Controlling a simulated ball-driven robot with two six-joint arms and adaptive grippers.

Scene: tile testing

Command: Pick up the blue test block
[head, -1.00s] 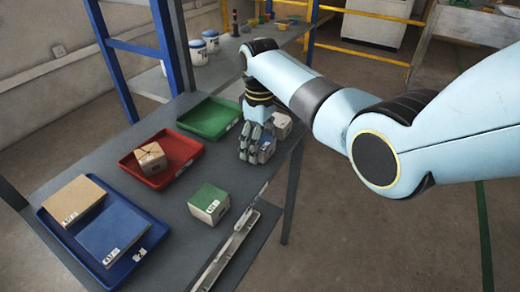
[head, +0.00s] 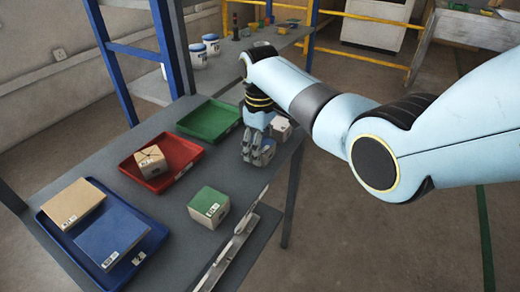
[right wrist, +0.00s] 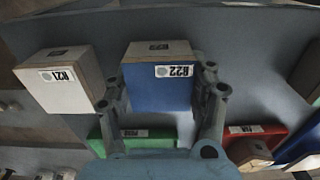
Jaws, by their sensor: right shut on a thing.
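The blue test block (right wrist: 158,88), labelled R22, sits between the two fingers of my right gripper (right wrist: 168,105) in the right wrist view. My right gripper is shut on it, with a finger on each side. In the head view the fingers of my right gripper (head: 257,152) reach down near the table's right edge. They hide most of the blue test block (head: 267,155) there. I cannot tell whether the block touches the table. My left gripper is not in view.
A pale block (head: 281,128), labelled R21 in the wrist view (right wrist: 61,84), stands close beside it. The green tray (head: 209,118), a red tray (head: 134,170) with a cracked block, a green-topped block (head: 209,203) and a blue tray (head: 135,258) with two slabs share the table.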

